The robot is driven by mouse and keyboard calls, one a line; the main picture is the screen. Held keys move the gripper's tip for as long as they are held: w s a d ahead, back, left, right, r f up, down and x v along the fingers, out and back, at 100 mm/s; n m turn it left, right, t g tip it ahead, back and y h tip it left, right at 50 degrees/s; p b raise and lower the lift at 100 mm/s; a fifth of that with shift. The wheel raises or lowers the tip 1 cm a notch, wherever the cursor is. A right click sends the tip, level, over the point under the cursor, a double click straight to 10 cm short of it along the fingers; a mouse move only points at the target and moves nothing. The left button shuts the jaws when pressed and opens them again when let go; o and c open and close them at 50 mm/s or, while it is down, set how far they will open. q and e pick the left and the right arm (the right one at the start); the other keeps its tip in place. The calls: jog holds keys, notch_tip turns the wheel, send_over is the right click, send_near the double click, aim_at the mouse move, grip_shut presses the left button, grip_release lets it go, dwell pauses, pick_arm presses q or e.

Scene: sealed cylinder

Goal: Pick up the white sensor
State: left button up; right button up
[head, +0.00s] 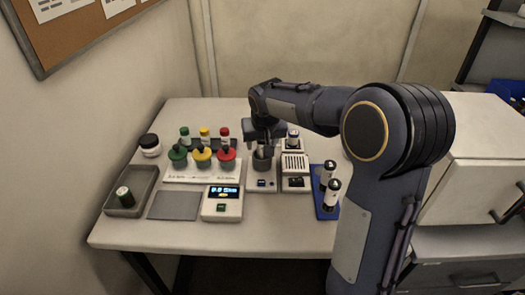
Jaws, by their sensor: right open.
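I cannot tell for sure which thing is the white sensor. Two small white cylinders with black ends, one a front cylinder (331,193) and one a rear cylinder (327,174), stand on a blue mat (323,211) at the right of the table. My right gripper (264,146) is open and points down just above a grey cup (263,161) on a white station (262,184). It is to the left of the blue mat. Whether the fingers touch the cup is too small to tell. My left gripper is not in view.
A white rack (176,176) with green, yellow and red flasks stands left of the station. A scale (222,207), grey pad (175,206), grey tray (110,205) and dark-lidded jar (149,146) are also on the table. A vented white device (295,164) stands right of the gripper.

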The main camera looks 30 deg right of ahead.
jog(key=shift+f, duration=0.1)
grip_shut()
dwell(0.3)
